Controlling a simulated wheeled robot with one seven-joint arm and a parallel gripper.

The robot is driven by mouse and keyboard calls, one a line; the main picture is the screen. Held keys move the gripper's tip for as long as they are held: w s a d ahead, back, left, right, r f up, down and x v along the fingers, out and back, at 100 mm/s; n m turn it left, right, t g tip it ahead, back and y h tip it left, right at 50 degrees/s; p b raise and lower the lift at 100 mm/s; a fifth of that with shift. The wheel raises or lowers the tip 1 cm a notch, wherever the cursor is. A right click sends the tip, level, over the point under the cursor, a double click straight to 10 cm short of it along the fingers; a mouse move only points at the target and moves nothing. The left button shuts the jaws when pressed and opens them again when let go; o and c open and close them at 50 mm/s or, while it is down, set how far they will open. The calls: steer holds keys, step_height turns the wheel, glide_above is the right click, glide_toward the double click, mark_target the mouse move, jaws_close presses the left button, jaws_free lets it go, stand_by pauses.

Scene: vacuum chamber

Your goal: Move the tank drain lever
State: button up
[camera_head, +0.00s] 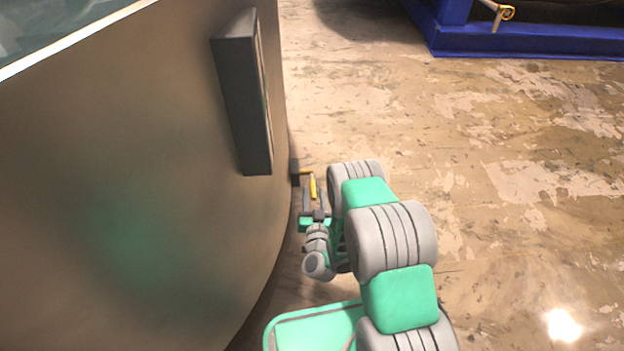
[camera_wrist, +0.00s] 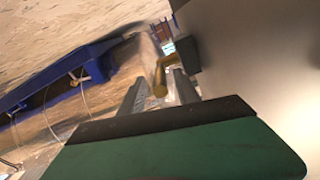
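The tank drain lever is a small yellow handle (camera_head: 312,187) on a dark mount (camera_head: 295,173) low on the tank's curved brown wall (camera_head: 120,150). In the wrist view the yellow handle (camera_wrist: 160,82) stands out from its dark mount (camera_wrist: 187,54), beside the grey tank wall (camera_wrist: 265,60). My gripper (camera_head: 314,200) is at the lever, next to the tank. In the wrist view its two fingers are apart, one on each side of the handle's end, with gaps showing. I cannot tell whether either finger touches it.
A dark box-like panel (camera_head: 243,95) juts from the tank wall above and left of the lever. A blue frame (camera_head: 530,44) stands on the floor at the back right, and also shows in the wrist view (camera_wrist: 60,72). The worn floor (camera_head: 500,170) to the right is clear.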

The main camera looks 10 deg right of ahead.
mark_target(311, 174)
steer(key=w, duration=0.2)
steer(key=w+b, duration=0.1)
steer(key=w, duration=0.1)
steer(key=shift+d+f, duration=0.2)
steer(key=shift+w+d+r, duration=0.1)
steer(key=shift+w+r, duration=0.1)
steer(key=shift+w, duration=0.55)
steer(key=shift+c, duration=0.6)
jaws_close()
